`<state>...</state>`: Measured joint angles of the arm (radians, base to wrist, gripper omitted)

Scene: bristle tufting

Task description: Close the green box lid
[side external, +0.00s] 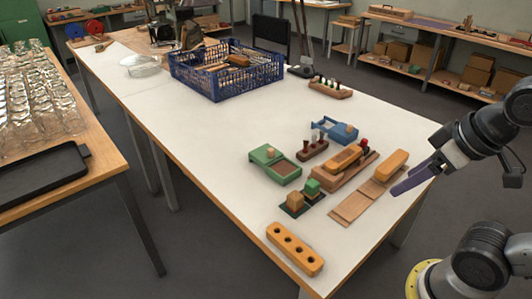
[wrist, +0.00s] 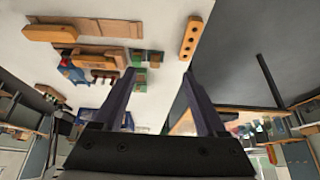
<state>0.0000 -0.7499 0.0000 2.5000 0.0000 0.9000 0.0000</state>
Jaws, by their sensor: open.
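The green box (side external: 286,178) lies on the white table near its middle front. Its green lid (side external: 262,154), with a pale wooden knob, sits at the box's far-left end. The brown inside of the box shows uncovered beside it; I cannot tell if the lid is hinged or sliding. In the wrist view, the green box (wrist: 141,79) is small and just right of the left finger's tip, its lid hard to make out. My gripper (side external: 408,181) is at the table's right edge, apart from the box. In the wrist view, my gripper (wrist: 159,73) is open and empty.
Between gripper and box stand wooden pieces with an orange block (side external: 391,165) and a wooden tray (side external: 343,172). Small cubes (side external: 303,194), a blue box (side external: 340,131) and an orange holed block (side external: 295,249) are nearby. A blue crate (side external: 228,75) stands farther back. The left-front table is clear.

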